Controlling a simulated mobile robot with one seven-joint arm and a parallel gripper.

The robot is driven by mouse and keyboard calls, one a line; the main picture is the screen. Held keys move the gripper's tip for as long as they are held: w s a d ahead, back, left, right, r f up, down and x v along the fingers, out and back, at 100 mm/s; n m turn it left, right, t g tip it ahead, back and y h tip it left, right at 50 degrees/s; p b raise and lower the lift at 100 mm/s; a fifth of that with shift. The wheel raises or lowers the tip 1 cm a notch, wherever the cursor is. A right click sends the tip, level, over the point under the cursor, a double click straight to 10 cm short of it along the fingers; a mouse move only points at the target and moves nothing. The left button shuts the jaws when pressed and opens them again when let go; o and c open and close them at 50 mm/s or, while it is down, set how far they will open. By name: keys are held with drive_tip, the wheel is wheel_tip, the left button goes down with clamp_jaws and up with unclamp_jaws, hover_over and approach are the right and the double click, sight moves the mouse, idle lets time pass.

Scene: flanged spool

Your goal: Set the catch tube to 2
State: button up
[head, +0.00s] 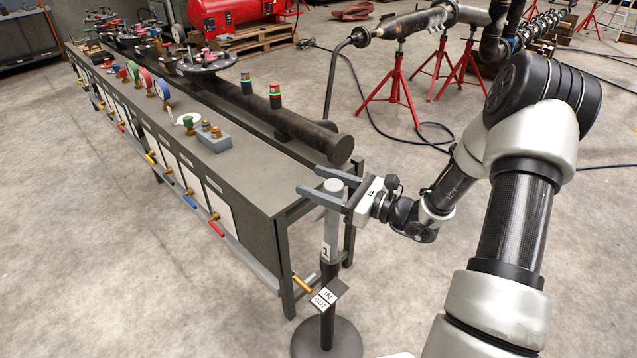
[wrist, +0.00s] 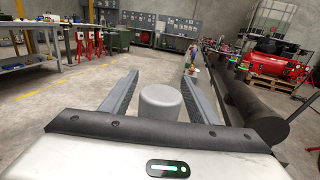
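The catch tube is the light grey inner tube (head: 331,230) standing upright out of a dark outer post (head: 328,285) on a round dark base (head: 340,343). A mark "1" shows on the grey tube just above the post; no "2" can be seen. An IN/OUT plate (head: 326,296) and a yellow lever (head: 302,284) sit at the top of the post. My gripper (head: 310,180) is open, its fingers on either side of the tube's round top (head: 333,185). In the wrist view my gripper (wrist: 160,73) shows gaps between both fingers and the tube top (wrist: 160,98).
A long grey workbench (head: 245,175) with gauges, valves and coloured levers stands close left of the tube. A thick dark pipe (head: 290,125) lies along it, its end near my gripper. Red stands (head: 395,85) and a hose are behind. Floor at front left is clear.

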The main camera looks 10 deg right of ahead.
clamp_jaws()
wheel_tip(320, 180, up, 7)
drive_tip(key=p, duration=0.5)
drive_tip(key=shift+r, duration=0.15)
drive_tip(key=shift+o, duration=0.3)
unclamp_jaws()
drive_tip(key=p+v, duration=0.1)
drive_tip(key=v, duration=1.6)
drive_tip(key=shift+d, duration=0.25)
drive_tip(key=shift+s, duration=0.15)
